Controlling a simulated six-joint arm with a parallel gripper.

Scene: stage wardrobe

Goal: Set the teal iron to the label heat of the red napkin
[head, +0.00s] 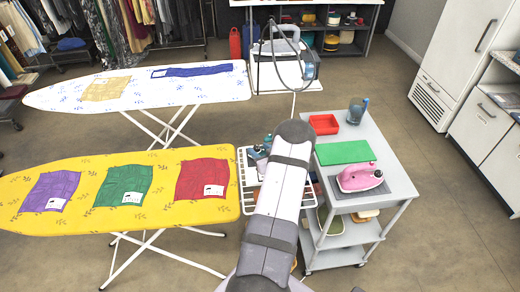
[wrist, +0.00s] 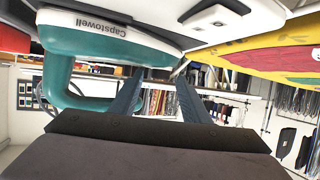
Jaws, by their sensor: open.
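The teal iron (wrist: 115,45), marked "Capstowell", fills the upper left of the wrist view, which looks upside down. Its teal handle loops down at the left, and a pale part with dark marks (wrist: 215,18) adjoins it. My gripper (wrist: 157,78) is open, its two dark fingers apart close to the iron, with nothing seen between them. In the head view my arm hides the gripper and most of the iron. The red napkin (head: 205,173) lies on the yellow ironing board (head: 95,165), with a white label (head: 213,190) at its lower right, too small to read.
Purple (head: 50,191) and green (head: 124,185) napkins share the yellow board. A white wire rack (head: 249,181) juts from its right end. A grey cart (head: 392,185) holds a pink iron (head: 360,177), green mat (head: 343,152) and red tray (head: 323,123). A patterned board (head: 45,97) stands behind.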

